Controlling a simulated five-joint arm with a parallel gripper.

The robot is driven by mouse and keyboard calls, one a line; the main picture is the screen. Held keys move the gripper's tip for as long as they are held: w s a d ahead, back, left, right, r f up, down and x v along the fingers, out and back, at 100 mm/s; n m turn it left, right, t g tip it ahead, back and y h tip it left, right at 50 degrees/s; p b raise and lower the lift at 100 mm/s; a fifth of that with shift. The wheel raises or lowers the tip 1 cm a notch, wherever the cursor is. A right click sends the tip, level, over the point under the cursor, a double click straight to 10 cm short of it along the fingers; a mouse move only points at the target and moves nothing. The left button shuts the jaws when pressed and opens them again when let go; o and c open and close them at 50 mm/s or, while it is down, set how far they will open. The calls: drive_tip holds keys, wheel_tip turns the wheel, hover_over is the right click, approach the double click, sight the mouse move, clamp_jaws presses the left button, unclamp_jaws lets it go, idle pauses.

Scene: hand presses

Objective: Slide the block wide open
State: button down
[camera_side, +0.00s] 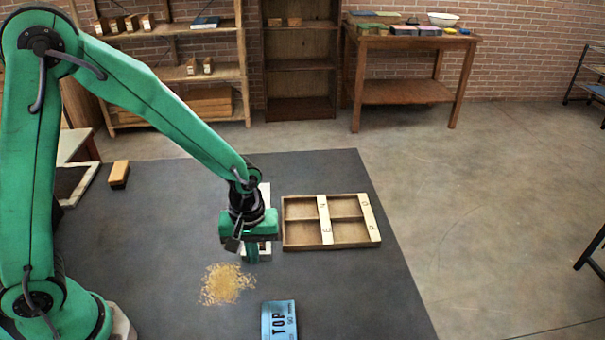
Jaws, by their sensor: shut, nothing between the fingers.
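My gripper (251,256) is shut and empty, pointing down over the dark table. It is in front of a narrow white-edged piece (265,193) and hides most of it, so I cannot tell whether they touch. A wooden frame (284,224) with compartments lies just right of my gripper. Two pale strips with dark marks, one in the middle (324,219) and one at the right side (369,218), lie across it. A blue block (279,321) marked "TOP" lies at the front edge of the picture. I cannot tell which piece is the sliding block.
A patch of yellow grains (226,284) lies in front of my gripper. A small brown-and-black block (119,174) and a white-edged frame (86,183) are at the left. The dark table (350,290) is clear at front right. Shelves and a wooden bench (405,91) stand behind.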

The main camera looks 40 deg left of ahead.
drive_tip(key=shift+s+d, duration=0.9)
drive_tip(key=c, duration=1.2)
unclamp_jaws()
drive_tip(key=shift+c, duration=0.2)
drive_tip(key=shift+r, duration=0.1)
wheel_tip(320, 180, up, 7)
drive_tip(key=s+a+r+m+t, duration=0.5)
drive_tip(key=s+a+r+m, duration=0.3)
drive_tip(key=a+r, duration=0.3)
wheel_tip(320, 180, up, 4)
drive_tip(key=shift+s+a+f+m+t, duration=0.2)
drive_tip(key=shift+s+f+m+t, duration=0.15)
drive_tip(key=shift+s, duration=0.55)
